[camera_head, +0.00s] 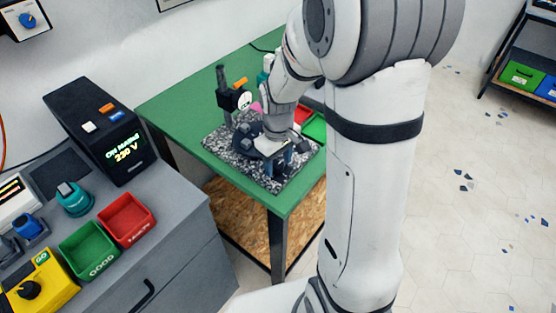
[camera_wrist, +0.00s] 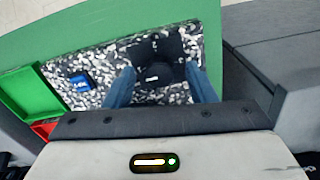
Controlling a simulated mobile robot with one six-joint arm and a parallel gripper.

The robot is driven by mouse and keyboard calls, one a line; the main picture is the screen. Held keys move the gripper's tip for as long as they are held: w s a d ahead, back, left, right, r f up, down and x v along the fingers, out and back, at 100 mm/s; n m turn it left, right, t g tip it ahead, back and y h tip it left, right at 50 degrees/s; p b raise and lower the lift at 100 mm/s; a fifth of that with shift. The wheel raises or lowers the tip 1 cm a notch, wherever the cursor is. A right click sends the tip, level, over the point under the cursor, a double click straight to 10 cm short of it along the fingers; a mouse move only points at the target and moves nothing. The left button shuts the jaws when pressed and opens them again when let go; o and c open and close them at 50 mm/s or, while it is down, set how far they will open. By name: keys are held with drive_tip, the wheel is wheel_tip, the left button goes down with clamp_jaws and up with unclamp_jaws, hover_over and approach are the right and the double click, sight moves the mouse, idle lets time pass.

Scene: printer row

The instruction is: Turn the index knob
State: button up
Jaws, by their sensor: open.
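A black fixture (camera_head: 246,139) stands on a speckled plate (camera_head: 222,147) on the green table. In the wrist view a black round part with a small pale marking (camera_wrist: 158,75) shows on it. It looks like the index knob, but its label is too small to read. My gripper (camera_head: 279,172) is low over the plate, beside the fixture. In the wrist view its two blue fingers (camera_wrist: 160,88) are spread apart. The round part appears between them, with gaps showing on both sides; I cannot tell how far below the fingertips it is.
A blue block (camera_wrist: 80,82) lies on the plate. Green (camera_head: 316,127) and red (camera_head: 301,114) bins sit at the table's right, partly behind my arm. A dark upright tool (camera_head: 222,80) stands behind the fixture. The grey cabinet (camera_head: 185,205) is on the left.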

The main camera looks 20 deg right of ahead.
drive_tip(key=shift+c, duration=0.5)
drive_tip(key=c, duration=0.9)
drive_tip(key=shift+m, duration=0.3)
drive_tip(key=m+b, duration=0.1)
drive_tip(key=m, duration=0.2)
drive_tip(key=shift+m, duration=0.3)
drive_tip(key=m, duration=0.4)
drive_tip(key=shift+m, duration=0.3)
drive_tip(key=m+b, duration=0.1)
drive_tip(key=m, duration=0.3)
drive_tip(key=shift+m, duration=2.4)
